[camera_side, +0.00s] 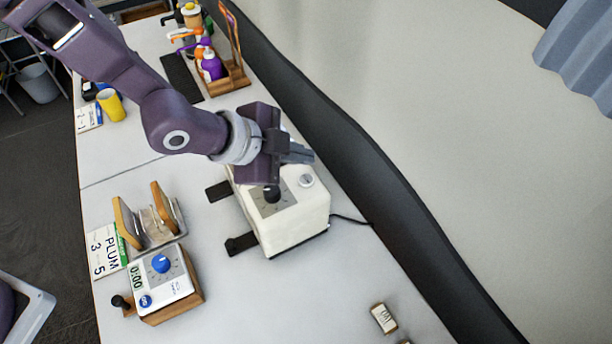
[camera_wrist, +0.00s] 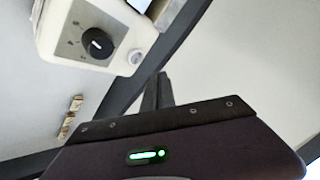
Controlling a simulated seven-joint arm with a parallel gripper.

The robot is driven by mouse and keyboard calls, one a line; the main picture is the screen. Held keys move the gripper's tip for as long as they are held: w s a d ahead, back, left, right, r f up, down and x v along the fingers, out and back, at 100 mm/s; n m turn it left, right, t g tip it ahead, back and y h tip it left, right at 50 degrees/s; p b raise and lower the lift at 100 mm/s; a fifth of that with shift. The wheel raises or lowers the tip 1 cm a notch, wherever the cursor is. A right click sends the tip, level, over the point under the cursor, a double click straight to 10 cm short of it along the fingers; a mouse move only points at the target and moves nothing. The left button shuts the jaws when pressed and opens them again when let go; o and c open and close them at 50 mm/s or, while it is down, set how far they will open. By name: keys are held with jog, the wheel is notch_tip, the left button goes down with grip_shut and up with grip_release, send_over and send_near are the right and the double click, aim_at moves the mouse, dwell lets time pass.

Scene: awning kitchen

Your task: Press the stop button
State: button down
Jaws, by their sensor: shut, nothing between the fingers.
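A white appliance (camera_side: 295,222) stands on the counter, with a black knob (camera_side: 271,194) on a grey plate and a small round pale button (camera_side: 306,180) near its edge. The wrist view shows the same knob (camera_wrist: 97,43) and button (camera_wrist: 135,57). My gripper (camera_side: 300,154) is shut and empty, above the appliance's far end. In the wrist view its fingertips (camera_wrist: 157,88) show below and right of the button, apart from it in the picture. No label on the button is readable.
A timer box (camera_side: 163,284) with a blue knob and blue round button sits at the front left, beside a rack (camera_side: 150,222). Small blocks (camera_side: 383,318) lie at the front right. Bottles (camera_side: 211,65) stand in a wooden holder behind. A dark wall edge (camera_side: 340,140) runs behind the appliance.

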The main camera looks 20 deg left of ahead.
aim_at(301, 182)
jog(key=shift+f, duration=1.45)
dwell(0.9)
jog(key=shift+f, duration=0.4)
jog(key=shift+f, duration=0.45)
dwell(0.4)
jog(key=shift+r, duration=0.9)
jog(key=shift+r, duration=2.5)
